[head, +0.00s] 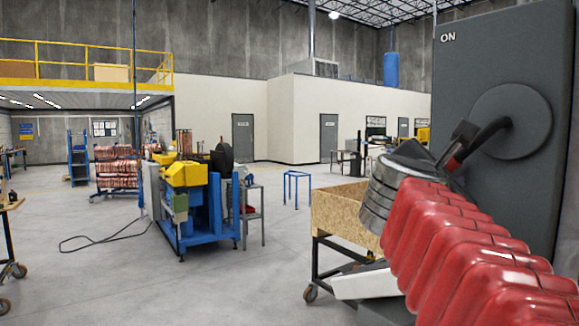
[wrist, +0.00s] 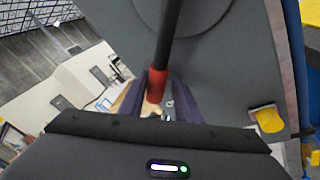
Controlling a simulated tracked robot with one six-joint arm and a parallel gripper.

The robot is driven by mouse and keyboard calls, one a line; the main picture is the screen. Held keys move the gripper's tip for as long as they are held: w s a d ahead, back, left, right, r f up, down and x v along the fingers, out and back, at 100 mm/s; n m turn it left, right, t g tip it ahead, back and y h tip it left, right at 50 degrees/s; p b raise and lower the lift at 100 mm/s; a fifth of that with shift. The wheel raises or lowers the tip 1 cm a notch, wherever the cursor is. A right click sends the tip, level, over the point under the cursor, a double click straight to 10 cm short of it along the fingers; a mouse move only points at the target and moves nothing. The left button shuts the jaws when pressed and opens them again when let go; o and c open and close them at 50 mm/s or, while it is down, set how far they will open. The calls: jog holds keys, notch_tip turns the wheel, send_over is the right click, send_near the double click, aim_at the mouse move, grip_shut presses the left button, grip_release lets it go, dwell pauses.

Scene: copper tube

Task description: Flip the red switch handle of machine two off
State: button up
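The switch handle is a black lever (head: 482,138) with a red grip (head: 453,164). It comes out of a round grey disc (head: 511,121) on a tall dark grey cabinet (head: 505,50) marked "ON" at its upper left. The lever slants down and left from the disc. My gripper (head: 455,149) is at the lever's red end. In the wrist view the red grip (wrist: 157,85) lies between my two fingers (wrist: 160,100), with a finger close on each side. I cannot tell whether they touch it. No machine number shows.
A wooden bin (head: 340,215) on a wheeled cart stands left of my arm. A blue and yellow machine (head: 195,195) stands at mid-left, its black cable on the floor. In the wrist view a yellow part (wrist: 267,118) sits at the panel's right. The floor between is mostly clear.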

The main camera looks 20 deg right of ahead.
jog(key=shift+o, duration=0.9)
jog(key=shift+r, duration=0.1)
jog(key=shift+a, duration=0.1)
jog(key=shift+s+a+r, duration=0.1)
jog(key=shift+s+a, duration=0.1)
jog(key=shift+a, duration=0.25)
jog(key=v, duration=1.2)
jog(key=shift+s+a, duration=0.2)
jog(key=shift+a, duration=0.05)
